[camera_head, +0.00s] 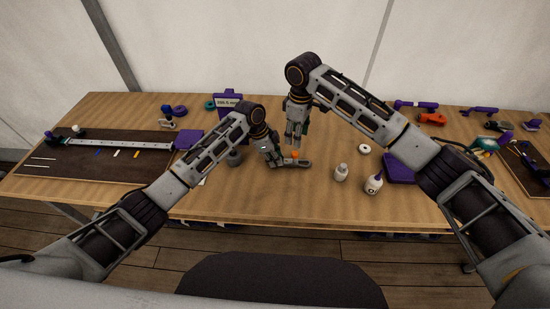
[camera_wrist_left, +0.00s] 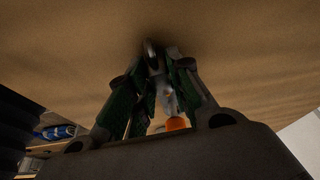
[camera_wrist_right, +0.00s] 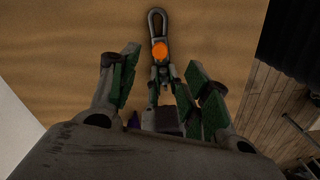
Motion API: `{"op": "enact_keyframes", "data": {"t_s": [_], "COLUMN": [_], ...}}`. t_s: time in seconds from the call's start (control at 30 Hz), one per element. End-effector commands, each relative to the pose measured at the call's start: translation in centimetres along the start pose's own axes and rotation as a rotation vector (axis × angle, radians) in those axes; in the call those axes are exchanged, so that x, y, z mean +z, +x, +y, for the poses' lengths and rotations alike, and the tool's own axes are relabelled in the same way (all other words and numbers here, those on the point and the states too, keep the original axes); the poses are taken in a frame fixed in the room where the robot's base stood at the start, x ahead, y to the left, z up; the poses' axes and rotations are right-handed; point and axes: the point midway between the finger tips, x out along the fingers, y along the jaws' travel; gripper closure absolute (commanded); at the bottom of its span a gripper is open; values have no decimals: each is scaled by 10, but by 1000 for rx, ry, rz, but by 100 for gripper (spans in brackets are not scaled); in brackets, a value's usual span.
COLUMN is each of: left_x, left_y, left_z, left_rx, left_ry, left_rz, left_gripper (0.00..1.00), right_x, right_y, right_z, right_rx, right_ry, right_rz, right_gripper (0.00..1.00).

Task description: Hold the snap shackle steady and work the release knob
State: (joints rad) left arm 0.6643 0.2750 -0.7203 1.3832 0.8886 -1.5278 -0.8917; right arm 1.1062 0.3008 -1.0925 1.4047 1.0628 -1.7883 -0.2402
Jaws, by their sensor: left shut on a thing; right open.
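The snap shackle (camera_wrist_right: 156,22) is a grey metal piece with a loop at one end and an orange release knob (camera_wrist_right: 161,51) on its body. In the head view the knob (camera_head: 295,154) shows above the table at the middle. My left gripper (camera_head: 277,160) is shut on the shackle, low over the table; the left wrist view shows the shackle (camera_wrist_left: 158,72) between its fingers (camera_wrist_left: 160,75). My right gripper (camera_head: 296,134) points down above the knob, open and empty. In the right wrist view its fingers (camera_wrist_right: 157,80) are spread and the knob lies just beyond them.
A dark mat with a long rail (camera_head: 118,143) lies at left. Purple tools and an orange item (camera_head: 432,119) lie at right. Table in front of the shackle is clear.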

Motion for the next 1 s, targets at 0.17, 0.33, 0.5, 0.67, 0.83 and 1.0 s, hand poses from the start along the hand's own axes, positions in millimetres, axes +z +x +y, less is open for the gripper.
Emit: {"op": "enact_keyframes", "data": {"t_s": [0.17, 0.33, 0.5, 0.67, 0.83, 1.0], "left_x": [4, 4, 4, 4, 4, 4], "left_y": [5, 4, 4, 4, 4, 4], "left_z": [2, 2, 2, 2, 2, 2], "left_rx": [7, 7, 7, 7, 7, 6], "left_ry": [-3, -3, -3, -3, -3, -3], "left_rz": [-8, -8, -8, -8, -8, -7], "left_gripper": [100, 100, 100, 100, 72, 54], "right_x": [0, 0, 0, 0, 0, 0], "right_y": [-20, -30, -32, -32, -32, -32], "right_z": [0, 0, 0, 0, 0, 0], "right_rx": [0, 0, -1, -1, -1, -1], "right_ry": [0, 0, 0, 0, 0, 0], "right_rz": [0, 0, -1, -1, -1, -1], "right_gripper": [52, 52, 52, 52, 52, 52]}}
